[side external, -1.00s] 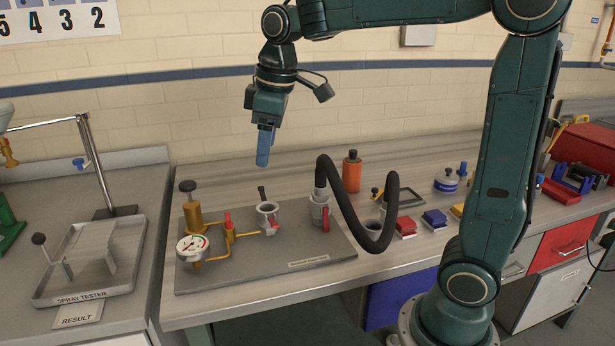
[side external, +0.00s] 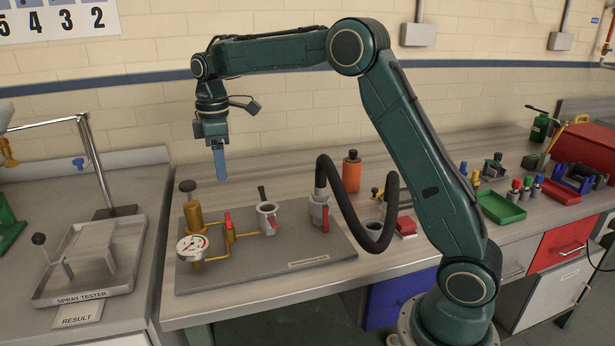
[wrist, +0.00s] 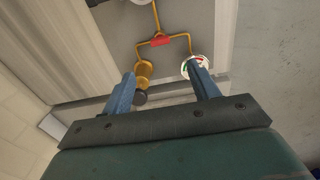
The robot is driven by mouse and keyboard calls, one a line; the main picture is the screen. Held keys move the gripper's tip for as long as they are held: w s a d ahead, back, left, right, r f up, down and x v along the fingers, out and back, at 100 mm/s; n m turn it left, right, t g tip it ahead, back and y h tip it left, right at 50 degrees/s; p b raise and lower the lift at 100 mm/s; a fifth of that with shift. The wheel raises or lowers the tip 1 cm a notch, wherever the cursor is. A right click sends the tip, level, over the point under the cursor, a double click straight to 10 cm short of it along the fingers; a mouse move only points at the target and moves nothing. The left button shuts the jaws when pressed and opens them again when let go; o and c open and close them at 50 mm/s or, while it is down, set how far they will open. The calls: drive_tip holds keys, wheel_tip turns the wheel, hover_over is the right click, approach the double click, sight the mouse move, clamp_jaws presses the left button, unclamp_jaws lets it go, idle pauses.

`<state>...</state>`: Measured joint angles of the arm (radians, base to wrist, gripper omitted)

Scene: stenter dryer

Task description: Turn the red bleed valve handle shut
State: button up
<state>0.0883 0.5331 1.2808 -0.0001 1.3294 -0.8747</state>
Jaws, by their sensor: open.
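The red bleed valve handle (side external: 228,222) stands upright on the brass pipework of the grey plate, between the brass pump (side external: 193,214) and the cup-shaped fitting. In the wrist view the red handle (wrist: 159,41) shows beyond the fingertips, roughly midway between them. My gripper (side external: 220,178) is open and empty, pointing down above the pipework and apart from it. In the wrist view its two blue fingers (wrist: 162,75) are spread, with the pump (wrist: 143,70) by the left one and the gauge (wrist: 188,65) by the right one.
The pressure gauge (side external: 192,247) and the dark-knobbed pump stand close to the handle. The spray tester (side external: 92,262) is on the left bench. The plate's front (side external: 265,277) is bare.

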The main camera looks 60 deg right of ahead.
sight(227, 216)
wheel_tip(227, 216, down, 14)
drive_tip(key=shift+r, duration=0.15)
idle(0.8)
drive_tip(key=shift+c, duration=0.2)
drive_tip(key=c, duration=1)
